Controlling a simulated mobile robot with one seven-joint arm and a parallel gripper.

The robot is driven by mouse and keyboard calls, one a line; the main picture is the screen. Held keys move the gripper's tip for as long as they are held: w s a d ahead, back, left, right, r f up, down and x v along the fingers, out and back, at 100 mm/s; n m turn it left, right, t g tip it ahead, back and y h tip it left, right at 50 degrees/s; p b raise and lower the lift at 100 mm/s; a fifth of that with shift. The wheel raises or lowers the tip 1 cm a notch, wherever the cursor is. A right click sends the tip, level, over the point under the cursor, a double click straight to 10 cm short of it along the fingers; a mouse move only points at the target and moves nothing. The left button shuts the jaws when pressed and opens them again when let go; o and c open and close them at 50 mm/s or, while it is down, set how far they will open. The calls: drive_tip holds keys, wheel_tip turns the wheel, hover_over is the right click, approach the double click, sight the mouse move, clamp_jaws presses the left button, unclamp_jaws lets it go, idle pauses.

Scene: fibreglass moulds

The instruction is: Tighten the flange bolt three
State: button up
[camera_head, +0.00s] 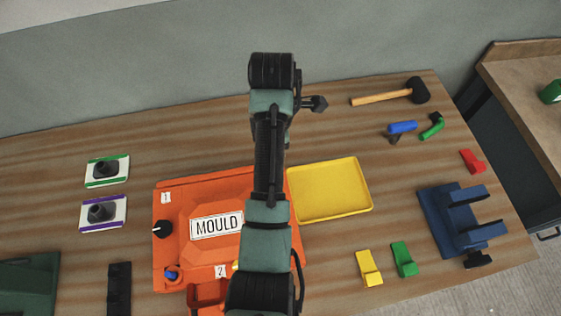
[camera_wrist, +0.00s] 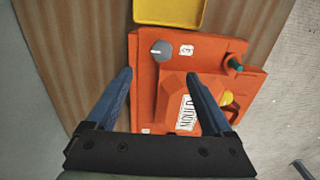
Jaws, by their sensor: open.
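The orange mould (camera_head: 175,200) lies on the table, partly covered by my arm. It also shows in the wrist view (camera_wrist: 150,100). In the wrist view a grey round bolt knob (camera_wrist: 162,50) sits beside the label 3 (camera_wrist: 186,50) at a mould corner; in the head view my arm hides that bolt. In the wrist view my gripper (camera_wrist: 158,75) is open and empty, its two blue fingers apart over the mould, with the bolt ahead between the fingertip lines.
A yellow tray (camera_head: 330,190) lies right beside the mould. A mallet (camera_head: 385,96), a blue vice-like fixture (camera_head: 440,205) and small coloured pieces lie to the right. Two pads with dark pieces (camera_head: 106,170) lie left. In the wrist view a green knob (camera_wrist: 235,64) stands on the mould.

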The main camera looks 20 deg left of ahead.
drive_tip(key=f, duration=0.7)
drive_tip(key=f+p, duration=0.1)
drive_tip(key=f, duration=0.2)
drive_tip(key=shift+s+f, duration=0.3)
drive_tip(key=shift+s, duration=0.05)
drive_tip(key=shift+w+f, duration=0.1)
drive_tip(key=shift+f, duration=0.6)
drive_tip(key=shift+c, duration=0.3)
clamp_jaws()
